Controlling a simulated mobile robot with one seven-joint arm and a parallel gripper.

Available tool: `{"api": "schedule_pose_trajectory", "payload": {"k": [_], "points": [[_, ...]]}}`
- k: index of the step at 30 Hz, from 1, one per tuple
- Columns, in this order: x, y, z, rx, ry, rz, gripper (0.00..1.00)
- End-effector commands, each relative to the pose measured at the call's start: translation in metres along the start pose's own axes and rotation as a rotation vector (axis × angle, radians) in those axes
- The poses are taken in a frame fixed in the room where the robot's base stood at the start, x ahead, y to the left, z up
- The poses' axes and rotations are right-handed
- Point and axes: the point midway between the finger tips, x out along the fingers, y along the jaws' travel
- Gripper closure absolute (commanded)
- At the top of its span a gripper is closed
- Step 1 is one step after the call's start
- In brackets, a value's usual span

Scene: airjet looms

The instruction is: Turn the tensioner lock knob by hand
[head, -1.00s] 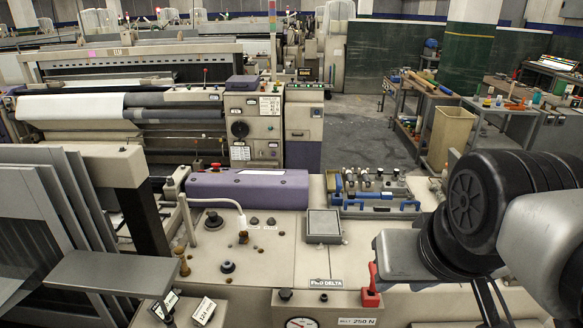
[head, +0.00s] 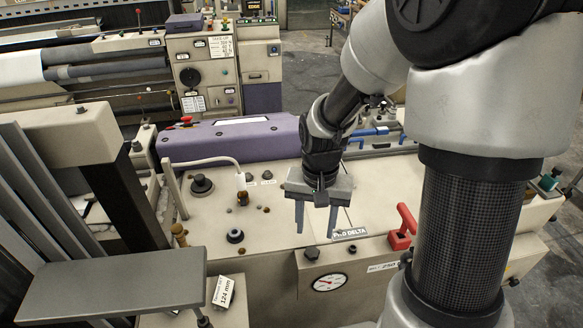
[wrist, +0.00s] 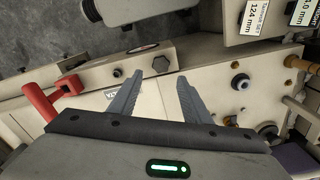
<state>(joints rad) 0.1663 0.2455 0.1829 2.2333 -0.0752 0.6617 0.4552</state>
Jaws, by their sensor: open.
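A black faceted knob (head: 312,253) sits on the front box above a round gauge (head: 330,282); it also shows in the wrist view (wrist: 150,57). A smaller black knob (head: 352,249) is to its right. No readable label tells me which is the tensioner lock knob. My gripper (head: 316,231) points down, open and empty, above the machine top just behind the faceted knob. I see no contact.
A red handle (head: 402,228) stands right of the knobs. A purple cover (head: 230,140) and a blue-handled rack (head: 375,133) lie behind. Several knobs and a curved pale tube (head: 205,162) are on the top at left. A grey plate (head: 115,285) is at front left.

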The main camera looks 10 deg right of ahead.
Motion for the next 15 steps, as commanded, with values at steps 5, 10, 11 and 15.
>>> {"api": "schedule_pose_trajectory", "payload": {"k": [5,10,11,15], "points": [[0.016,0.000,0.000,0.006,-0.007,0.000,0.56],[0.036,0.000,0.000,0.005,-0.008,0.001,0.56],[0.040,0.000,0.000,0.005,-0.008,0.001,0.56],[0.057,0.000,0.001,0.005,-0.008,0.001,0.56]]}}
